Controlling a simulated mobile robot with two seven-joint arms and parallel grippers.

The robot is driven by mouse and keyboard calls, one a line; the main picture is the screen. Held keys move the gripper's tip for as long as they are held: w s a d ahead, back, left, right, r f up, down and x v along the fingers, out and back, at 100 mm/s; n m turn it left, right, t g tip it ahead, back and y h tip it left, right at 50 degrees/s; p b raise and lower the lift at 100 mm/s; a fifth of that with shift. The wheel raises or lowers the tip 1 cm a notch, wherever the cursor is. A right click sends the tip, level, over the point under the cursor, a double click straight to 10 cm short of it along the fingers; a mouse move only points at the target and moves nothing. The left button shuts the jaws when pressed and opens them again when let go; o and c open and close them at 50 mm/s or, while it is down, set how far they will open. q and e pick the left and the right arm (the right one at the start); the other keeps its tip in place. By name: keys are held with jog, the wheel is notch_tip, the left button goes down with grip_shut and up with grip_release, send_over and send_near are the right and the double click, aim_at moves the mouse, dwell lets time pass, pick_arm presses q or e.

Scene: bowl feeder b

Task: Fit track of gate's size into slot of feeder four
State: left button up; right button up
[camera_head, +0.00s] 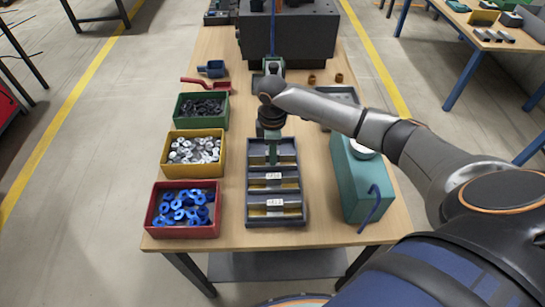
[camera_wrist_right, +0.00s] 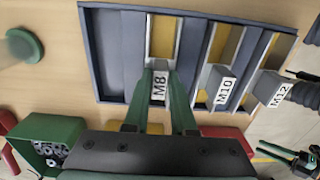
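My right gripper (camera_head: 272,158) is over the far part of a dark grey rack (camera_head: 249,213). In the wrist view, its green fingers (camera_wrist_right: 160,90) stand on both sides of the block of the track labelled M8 (camera_wrist_right: 159,84), with no clear gap. The M8 track lies in the rack. The M10 track (camera_wrist_right: 222,86) and M12 track (camera_wrist_right: 272,90) lie in nearer compartments. The farthest compartment (camera_wrist_right: 117,50) looks empty. A dark feeder machine (camera_head: 300,35) stands at the table's back; its slots are not clear. My left gripper (camera_wrist_right: 280,153) shows only in the wrist view, apparently open.
Left of the rack stand a green bin of dark parts (camera_head: 179,122), a yellow bin of silver nuts (camera_head: 168,173) and a red bin of blue rings (camera_head: 155,229). A teal box (camera_head: 352,205) stands right. Red (camera_head: 219,87) and blue (camera_head: 211,69) scoops lie behind.

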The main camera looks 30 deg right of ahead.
grip_shut()
jog(key=shift+r, duration=0.15)
dwell(0.4)
